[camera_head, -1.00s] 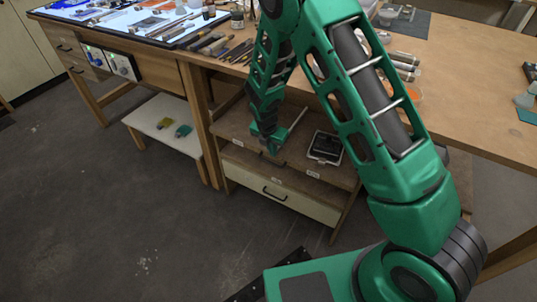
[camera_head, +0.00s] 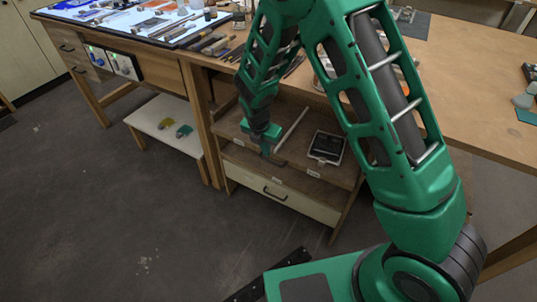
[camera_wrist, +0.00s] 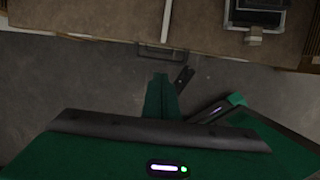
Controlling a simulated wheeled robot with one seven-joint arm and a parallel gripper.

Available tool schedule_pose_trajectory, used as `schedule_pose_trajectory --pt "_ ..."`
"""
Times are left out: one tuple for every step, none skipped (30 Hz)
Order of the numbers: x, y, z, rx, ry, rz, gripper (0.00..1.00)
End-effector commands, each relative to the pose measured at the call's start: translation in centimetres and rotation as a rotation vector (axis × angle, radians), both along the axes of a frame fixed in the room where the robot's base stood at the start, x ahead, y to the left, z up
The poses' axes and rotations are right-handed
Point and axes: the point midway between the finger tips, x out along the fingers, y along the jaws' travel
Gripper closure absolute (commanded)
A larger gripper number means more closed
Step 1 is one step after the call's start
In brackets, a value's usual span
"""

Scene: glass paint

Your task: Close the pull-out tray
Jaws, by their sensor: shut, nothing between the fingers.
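Under the bench, a brown wooden pull-out tray (camera_head: 232,155) shows small pale labels along its front. Its surface also fills much of the top of the wrist view (camera_wrist: 95,18). Below it in the head view is a pale drawer front with a dark handle (camera_head: 274,194); the handle also shows in the wrist view (camera_wrist: 163,56). My gripper (camera_head: 265,153) is shut and empty, pointing down near the tray's front in the head view. In the wrist view its green tip (camera_wrist: 160,80) appears just in front of the handle. I cannot tell whether it touches the tray.
A black framed box (camera_head: 326,147) and a pale rod (camera_head: 293,129) lie on the wooden surface under the bench. A low white shelf (camera_head: 150,115) with two small items stands to the left. The bench top (camera_head: 480,100) overhangs above. The floor in front is clear.

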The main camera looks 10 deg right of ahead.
Motion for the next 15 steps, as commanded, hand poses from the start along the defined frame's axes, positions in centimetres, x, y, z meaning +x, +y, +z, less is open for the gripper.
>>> schedule_pose_trajectory --pt "-0.1 0.2 1.1 0.001 -0.004 0.0 1.0" --pt "-0.2 0.2 1.6 0.0 -0.003 0.0 1.0" --pt "-0.3 0.3 2.2 0.001 -0.004 0.0 1.0" --pt "-0.4 0.4 2.6 0.001 -0.002 0.0 1.0" --pt "-0.5 0.4 3.0 0.0 -0.002 -0.001 1.0" --pt "-0.6 0.5 3.4 0.0 -0.002 -0.001 1.0" --pt "-0.6 0.5 3.7 0.001 -0.002 0.0 1.0" --pt "-0.7 0.6 4.0 0.0 -0.002 -0.001 1.0" --pt "-0.8 0.6 4.2 0.0 0.0 -0.001 1.0" --pt "-0.8 0.6 4.4 -0.001 0.001 0.0 1.0" --pt "-1.0 0.6 4.5 -0.002 0.0 -0.001 1.0" --pt "-1.3 0.4 4.4 -0.004 -0.001 -0.003 1.0" --pt "-1.7 0.2 4.3 -0.009 -0.006 -0.005 1.0" --pt "-2.2 -0.2 4.2 -0.013 -0.01 -0.008 1.0" --pt "-3.0 -0.7 3.8 -0.021 -0.019 -0.01 1.0"
